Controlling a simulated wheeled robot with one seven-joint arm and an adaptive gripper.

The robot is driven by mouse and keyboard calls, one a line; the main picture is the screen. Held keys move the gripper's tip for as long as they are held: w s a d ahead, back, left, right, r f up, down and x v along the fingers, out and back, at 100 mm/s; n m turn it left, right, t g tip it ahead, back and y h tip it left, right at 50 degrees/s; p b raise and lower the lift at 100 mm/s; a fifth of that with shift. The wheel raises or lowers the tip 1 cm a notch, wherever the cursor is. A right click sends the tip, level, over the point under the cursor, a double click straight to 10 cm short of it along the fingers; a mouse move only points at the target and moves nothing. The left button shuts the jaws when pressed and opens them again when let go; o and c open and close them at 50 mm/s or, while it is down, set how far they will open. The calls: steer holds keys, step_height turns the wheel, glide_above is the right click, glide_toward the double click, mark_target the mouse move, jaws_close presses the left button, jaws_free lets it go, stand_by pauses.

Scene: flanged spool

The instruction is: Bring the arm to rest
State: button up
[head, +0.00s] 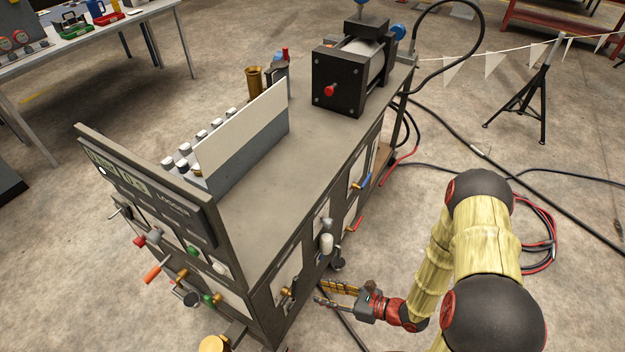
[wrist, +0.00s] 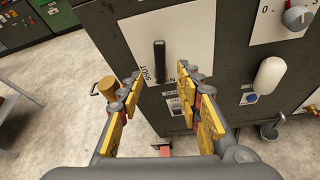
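My gripper (head: 322,291) is at the front side of the dark bench cabinet, low down and to the right of a small brass fitting (head: 288,292). In the wrist view, my gripper (wrist: 160,83) has its two yellow-and-grey fingers spread apart with nothing between them. A black upright lever (wrist: 159,60) on a white plate marked "SHUT" shows beyond the gap. The fingers look clear of it, though the exact distance cannot be told. My arm (head: 480,240) is bent, coming in from the lower right.
The cabinet (head: 262,205) carries a display panel (head: 150,190) and a black-framed machine (head: 345,75). A white handle (head: 326,243) sticks out near my gripper; it also shows in the wrist view (wrist: 270,73). Cables (head: 470,140) and a black stand (head: 535,95) are on the floor at right.

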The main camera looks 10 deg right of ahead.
steer(key=s+a+r+n+g+y, duration=0.1)
steer(key=s+a+n+g+y, duration=0.2)
steer(key=s, duration=0.4)
steer(key=s+d+r+n+g+h, duration=0.3)
steer(key=s+r+n+g, duration=0.3)
steer(key=r+n, duration=0.4)
steer(key=w+d+r+n+t+h, duration=0.1)
steer(key=d+r+n+h, duration=0.45)
steer(key=r, duration=0.25)
steer(key=w+d+r+n+h, duration=0.2)
steer(key=d+r+n+h, duration=0.35)
steer(key=r, duration=0.25)
step_height(320, 180, up, 16)
steer(key=a+n+t, duration=0.2)
steer(key=n+t, duration=0.1)
steer(key=t, duration=0.3)
steer(key=shift+f, duration=0.2)
